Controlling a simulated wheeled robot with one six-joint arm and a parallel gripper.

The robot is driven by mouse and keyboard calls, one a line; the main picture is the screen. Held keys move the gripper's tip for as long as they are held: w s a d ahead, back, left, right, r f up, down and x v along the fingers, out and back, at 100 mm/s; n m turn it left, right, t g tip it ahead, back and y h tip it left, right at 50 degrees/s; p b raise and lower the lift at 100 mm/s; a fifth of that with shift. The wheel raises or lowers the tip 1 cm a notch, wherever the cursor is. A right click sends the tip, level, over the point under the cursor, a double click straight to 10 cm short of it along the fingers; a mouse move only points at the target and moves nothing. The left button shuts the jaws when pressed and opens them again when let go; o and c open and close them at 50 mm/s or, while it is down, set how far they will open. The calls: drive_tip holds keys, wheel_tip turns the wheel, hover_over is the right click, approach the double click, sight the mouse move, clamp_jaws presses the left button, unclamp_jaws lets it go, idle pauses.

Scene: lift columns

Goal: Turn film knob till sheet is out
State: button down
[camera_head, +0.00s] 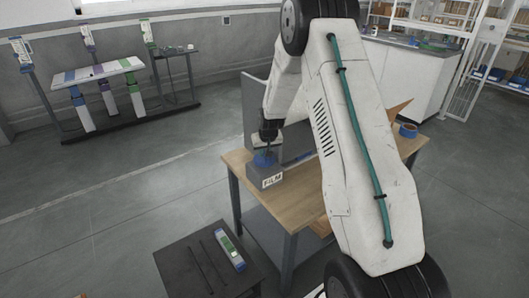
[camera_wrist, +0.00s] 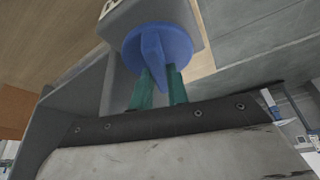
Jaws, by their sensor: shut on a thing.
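The blue film knob (camera_wrist: 160,48) is round with a raised ridge across it. It sits on a grey box bearing a white FILM label (camera_head: 272,181), at the corner of the wooden table. In the head view the knob (camera_head: 264,159) is partly covered by my gripper (camera_head: 266,150). In the wrist view the two green fingers of my gripper (camera_wrist: 161,75) are on either side of the knob's ridge, shut on it. No film sheet can be made out clearly.
A tall grey panel (camera_head: 254,104) stands on the wooden table (camera_head: 310,200) behind the box. A blue tape roll (camera_head: 408,130) lies at the table's far right. A dark low stand (camera_head: 190,262) with a green and white device (camera_head: 230,250) is in front. Open floor lies to the left.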

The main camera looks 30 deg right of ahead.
drive_tip(key=m+g+h, duration=0.1)
drive_tip(key=m, duration=0.3)
drive_tip(key=shift+a, duration=0.15)
drive_tip(key=m+g+h, duration=0.1)
drive_tip(key=m, duration=0.2)
drive_tip(key=shift+w+m, duration=0.1)
drive_tip(key=shift+m, duration=0.3)
drive_tip(key=m+g+h, duration=0.1)
drive_tip(key=m, duration=0.2)
drive_tip(key=shift+w+a+m, duration=0.1)
drive_tip(key=shift+m, duration=0.3)
drive_tip(key=m+g, duration=0.1)
drive_tip(key=m, duration=0.2)
drive_tip(key=shift+w+m+g, duration=0.1)
drive_tip(key=shift+m+g, duration=0.2)
drive_tip(key=m+g, duration=0.1)
drive_tip(key=m, duration=0.2)
drive_tip(key=shift+w+m, duration=0.1)
drive_tip(key=shift+m, duration=0.2)
drive_tip(key=m+g+y, duration=0.1)
drive_tip(key=m, duration=0.2)
drive_tip(key=shift+m+g, duration=0.3)
drive_tip(key=m+y, duration=0.1)
drive_tip(key=m, duration=0.2)
drive_tip(key=m+g+y, duration=0.1)
drive_tip(key=m, duration=0.2)
drive_tip(key=shift+w+d+m, duration=0.15)
drive_tip(key=shift+d+m, duration=0.05)
drive_tip(key=shift+m, duration=0.2)
